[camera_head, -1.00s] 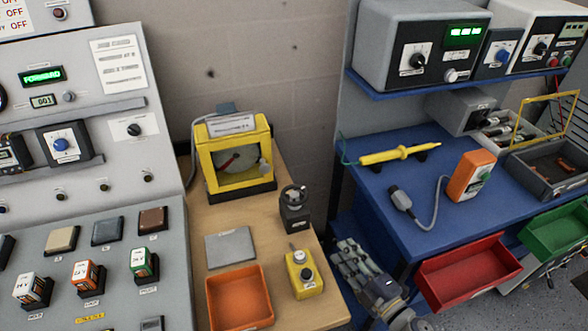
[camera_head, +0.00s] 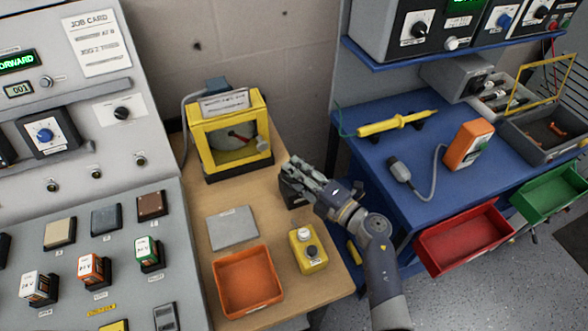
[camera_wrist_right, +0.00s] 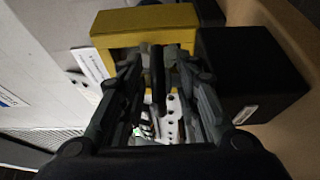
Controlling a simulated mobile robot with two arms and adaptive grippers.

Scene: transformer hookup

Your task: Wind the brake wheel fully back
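A small black block (camera_head: 292,197) stands on the wooden bench. The round wheel-like top seen on it earlier is now hidden behind my right gripper (camera_head: 292,174). A yellow-framed unit (camera_head: 209,160) holds a grey disc (camera_head: 238,148) with a red mark. No label tells me which is the brake wheel. My right gripper's fingers stand apart in the wrist view (camera_wrist_right: 159,62), with a thin dark upright piece (camera_wrist_right: 158,78) between them. I cannot tell whether they touch it. My left gripper is out of view.
The control panel (camera_head: 125,190) is at left. A blue table (camera_head: 392,160) with a red bin (camera_head: 462,238) is at right.

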